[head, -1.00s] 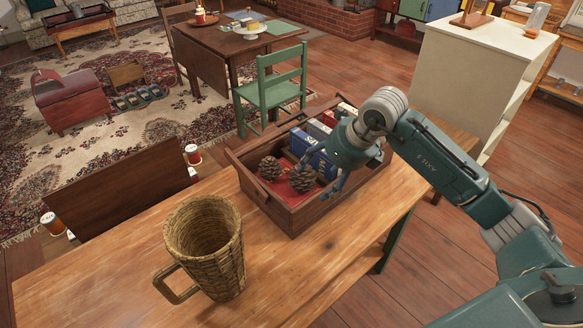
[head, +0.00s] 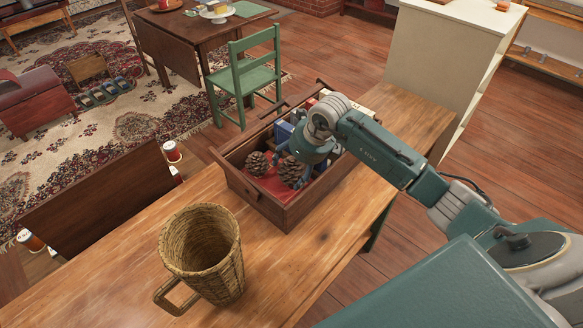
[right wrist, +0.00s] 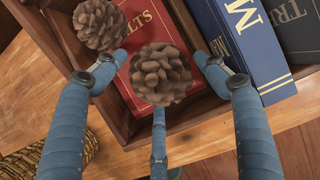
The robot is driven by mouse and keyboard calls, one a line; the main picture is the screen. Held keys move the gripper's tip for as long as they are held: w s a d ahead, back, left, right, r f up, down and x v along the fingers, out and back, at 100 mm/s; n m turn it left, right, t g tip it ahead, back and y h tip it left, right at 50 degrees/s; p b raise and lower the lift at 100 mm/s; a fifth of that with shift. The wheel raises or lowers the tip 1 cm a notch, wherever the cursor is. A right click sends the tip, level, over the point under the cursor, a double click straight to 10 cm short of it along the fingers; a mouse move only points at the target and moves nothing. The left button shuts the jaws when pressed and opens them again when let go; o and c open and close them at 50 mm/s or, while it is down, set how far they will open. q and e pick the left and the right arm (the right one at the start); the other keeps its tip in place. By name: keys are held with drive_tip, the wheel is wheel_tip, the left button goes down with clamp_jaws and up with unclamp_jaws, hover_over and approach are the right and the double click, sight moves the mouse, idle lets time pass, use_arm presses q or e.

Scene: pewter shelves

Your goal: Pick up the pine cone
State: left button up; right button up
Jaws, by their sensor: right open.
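Two brown pine cones lie in the wooden crate (head: 285,216). The left pine cone (head: 257,163) rests on a red book (right wrist: 147,40); in the right wrist view it (right wrist: 99,23) is at the upper left, outside the fingers. The right pine cone (head: 291,172) also shows in the right wrist view (right wrist: 160,75), centred among the fingers. My right gripper (head: 299,165) is open and empty, its blue fingers spread around the right cone. I cannot tell whether any finger touches it. My left gripper is not in view.
Upright books, one blue (right wrist: 240,45), stand in the crate beside the right cone. A wicker mug (head: 203,255) stands on the wooden table (head: 110,285) at the front left. The table around the mug is clear. A green chair (head: 243,75) stands behind.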

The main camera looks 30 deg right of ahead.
drive_tip(key=shift+x, duration=1.25)
drive_tip(key=c, duration=0.9)
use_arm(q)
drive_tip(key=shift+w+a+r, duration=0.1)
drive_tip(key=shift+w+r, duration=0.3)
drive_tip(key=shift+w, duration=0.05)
use_arm(e)
drive_tip(key=shift+r, duration=0.1)
